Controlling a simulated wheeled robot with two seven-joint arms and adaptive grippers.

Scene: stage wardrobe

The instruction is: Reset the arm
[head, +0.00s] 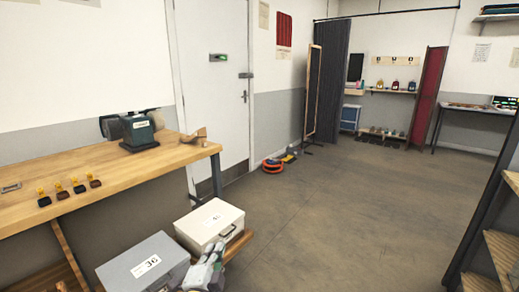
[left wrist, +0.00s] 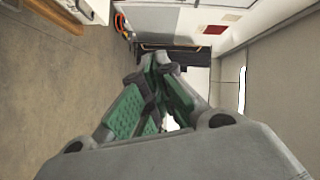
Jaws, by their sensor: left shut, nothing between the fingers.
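My left gripper (head: 212,266) shows at the bottom of the head view, in front of the white box and beside the grey box. In the left wrist view its green-padded fingers (left wrist: 158,62) come together at the tips, shut with nothing between them. My right gripper is in neither view.
A grey box (head: 125,268) and a white box (head: 208,219) stand low beside the wooden workbench (head: 100,178). The bench carries a dark green machine (head: 138,130). A wooden shelf unit (head: 503,255) stands at the right edge. The floor (head: 345,215) between is clear.

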